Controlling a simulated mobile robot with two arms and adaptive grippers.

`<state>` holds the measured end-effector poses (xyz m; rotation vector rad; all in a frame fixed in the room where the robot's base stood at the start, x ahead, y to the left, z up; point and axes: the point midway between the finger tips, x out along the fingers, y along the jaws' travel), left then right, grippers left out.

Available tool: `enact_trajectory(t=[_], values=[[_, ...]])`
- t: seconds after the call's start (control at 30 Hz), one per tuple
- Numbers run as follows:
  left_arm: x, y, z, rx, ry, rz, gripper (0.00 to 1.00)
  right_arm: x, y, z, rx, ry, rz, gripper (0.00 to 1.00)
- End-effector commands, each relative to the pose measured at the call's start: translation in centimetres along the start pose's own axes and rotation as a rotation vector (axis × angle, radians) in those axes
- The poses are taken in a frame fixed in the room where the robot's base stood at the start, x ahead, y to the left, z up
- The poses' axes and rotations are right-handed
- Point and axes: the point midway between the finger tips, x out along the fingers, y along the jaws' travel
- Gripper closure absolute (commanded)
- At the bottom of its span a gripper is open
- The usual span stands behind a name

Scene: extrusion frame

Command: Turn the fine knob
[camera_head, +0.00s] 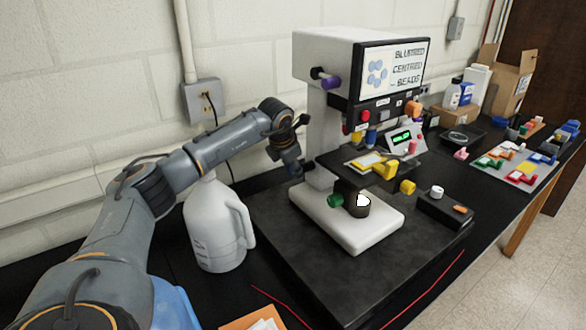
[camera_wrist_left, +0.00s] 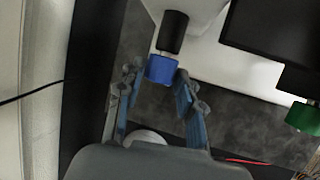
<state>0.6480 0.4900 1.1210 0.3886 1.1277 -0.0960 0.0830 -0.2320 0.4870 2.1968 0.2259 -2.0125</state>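A microscope-like machine (camera_head: 312,110) stands on a dark slab. In the left wrist view, a blue knob (camera_wrist_left: 159,70) sits on the end of a black cylinder (camera_wrist_left: 172,31) on the white column's side. This is probably the fine knob; no label on it is legible. My left gripper (camera_head: 300,168) is beside the column's left side in the head view, where it hides the blue knob. Its fingers are spread, with the tips on either side of the blue knob and gaps showing. My right gripper is in neither view.
A white jug (camera_head: 213,228) stands close under my left forearm. A green knob (camera_head: 335,201) is low on the machine, a purple knob (camera_head: 331,82) high on its side. Wall outlet (camera_head: 204,100) and cable are behind. A small control box (camera_head: 444,209) lies on the slab's right.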

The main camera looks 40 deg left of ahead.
Motion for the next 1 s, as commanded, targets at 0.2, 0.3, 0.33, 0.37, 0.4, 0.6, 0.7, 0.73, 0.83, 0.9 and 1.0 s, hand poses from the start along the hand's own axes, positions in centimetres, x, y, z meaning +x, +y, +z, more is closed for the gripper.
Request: enact_trajectory(t=[0.2, 0.3, 0.33, 0.37, 0.4, 0.6, 0.7, 0.73, 0.83, 0.9, 1.0], values=[[0.0, 0.0, 0.0, 0.0, -0.001, 0.0, 1.0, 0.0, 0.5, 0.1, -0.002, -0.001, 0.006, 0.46], [0.2, -0.2, 0.0, 0.011, 0.0, 0.02, 1.0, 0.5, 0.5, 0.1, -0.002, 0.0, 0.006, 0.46], [0.2, -0.2, -0.1, 0.019, 0.0, 0.036, 1.0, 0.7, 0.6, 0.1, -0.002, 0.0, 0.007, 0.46], [0.3, -0.3, -0.1, 0.028, 0.0, 0.054, 1.0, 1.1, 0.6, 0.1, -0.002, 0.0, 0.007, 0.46], [0.5, -0.5, -0.1, 0.042, -0.001, 0.086, 1.0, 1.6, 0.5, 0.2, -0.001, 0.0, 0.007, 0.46], [0.9, -0.9, -0.2, 0.121, -0.004, 0.279, 1.0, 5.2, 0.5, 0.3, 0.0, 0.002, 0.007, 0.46], [0.8, -1.0, -0.2, 0.151, -0.004, 0.354, 1.0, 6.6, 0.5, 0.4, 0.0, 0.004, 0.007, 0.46], [0.8, -1.0, -0.2, 0.158, -0.004, 0.373, 1.0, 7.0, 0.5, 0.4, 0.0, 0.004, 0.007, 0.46], [0.6, -1.0, -0.1, 0.177, -0.004, 0.423, 1.0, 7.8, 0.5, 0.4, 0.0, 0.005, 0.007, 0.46], [0.4, -0.9, -0.1, 0.184, -0.004, 0.444, 1.0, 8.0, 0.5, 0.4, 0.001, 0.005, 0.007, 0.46], [0.2, -0.9, 0.0, 0.189, -0.003, 0.458, 1.0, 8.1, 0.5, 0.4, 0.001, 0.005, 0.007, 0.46]])
